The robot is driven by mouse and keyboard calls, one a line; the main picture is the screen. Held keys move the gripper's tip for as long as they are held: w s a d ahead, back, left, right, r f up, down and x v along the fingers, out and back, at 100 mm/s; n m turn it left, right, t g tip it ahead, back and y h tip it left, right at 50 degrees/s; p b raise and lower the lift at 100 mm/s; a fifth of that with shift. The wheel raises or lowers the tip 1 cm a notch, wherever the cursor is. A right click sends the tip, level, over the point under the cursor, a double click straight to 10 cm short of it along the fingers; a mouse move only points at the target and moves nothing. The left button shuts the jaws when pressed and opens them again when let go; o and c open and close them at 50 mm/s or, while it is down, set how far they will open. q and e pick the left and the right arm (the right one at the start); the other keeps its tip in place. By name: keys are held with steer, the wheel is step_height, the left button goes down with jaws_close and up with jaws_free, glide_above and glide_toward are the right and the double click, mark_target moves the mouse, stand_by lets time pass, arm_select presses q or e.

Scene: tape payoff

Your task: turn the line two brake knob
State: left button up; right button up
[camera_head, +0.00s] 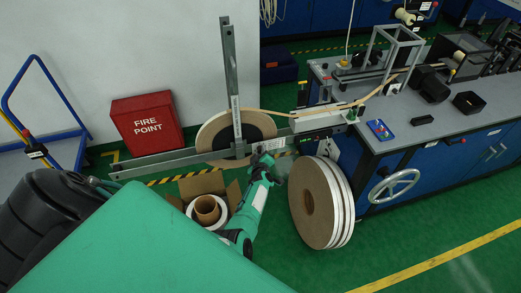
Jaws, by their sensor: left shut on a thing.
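My left gripper (267,162) is at the lower right of the mounted tape reel (212,131), in front of the grey horizontal beam of the payoff stand (165,161). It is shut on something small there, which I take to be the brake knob. The jaws and the arm hide the knob, so its angle cannot be told. The mounted reel is brown and cream and sits behind the upright grey post (231,75). A tan tape runs from the reel toward the bench at the right. My right gripper is not in view.
Several large reels (312,203) stand on the green floor just right of my arm. An open cardboard box (190,187) with rolls is left of it. A blue machine bench with a handwheel (394,185) stands at right. A red fire point box (147,122) is by the wall.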

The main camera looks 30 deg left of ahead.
arm_select(q)
steer(key=shift+d+m+g+p, duration=0.1)
steer(key=shift+m+g+p, duration=0.3)
steer(key=shift+m+p, duration=0.15)
steer(key=o, duration=1)
